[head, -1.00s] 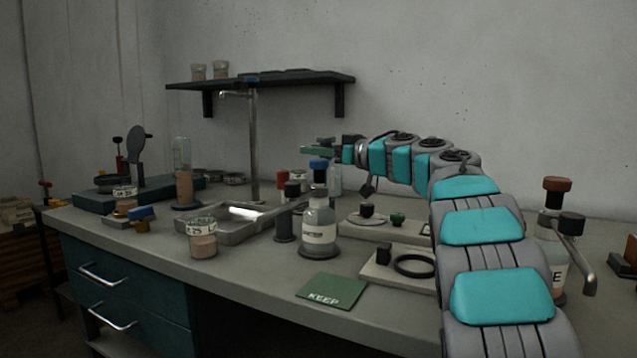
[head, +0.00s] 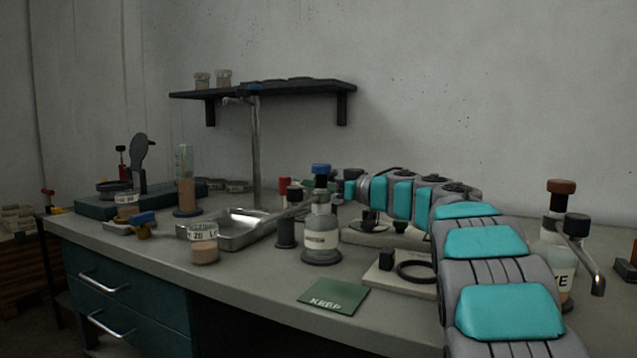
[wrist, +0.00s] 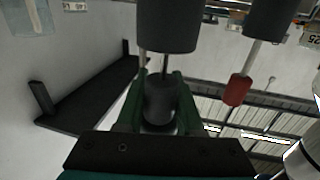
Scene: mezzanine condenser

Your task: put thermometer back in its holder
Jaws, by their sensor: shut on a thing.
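My gripper (wrist: 160,95) shows in the wrist view, with its green fingers closed on a dark cylindrical piece (wrist: 160,104). A thin rod runs from this piece toward a larger dark cylinder at the top. I cannot tell for certain that this is the thermometer. In the head view my gripper (head: 338,185) is low over the bench, partly hidden behind the blue-capped bottle (head: 320,240). What it holds is not clear there. I cannot pick out the thermometer's holder with certainty.
A metal tray (head: 240,240) and a labelled jar (head: 204,248) stand left of the bottle. A green KEEP card (head: 334,297) lies at the bench front. A metal post (head: 256,150) rises behind the tray. A dark shelf (head: 265,92) is on the wall. A red-tipped rod (wrist: 237,90) hangs right of my gripper.

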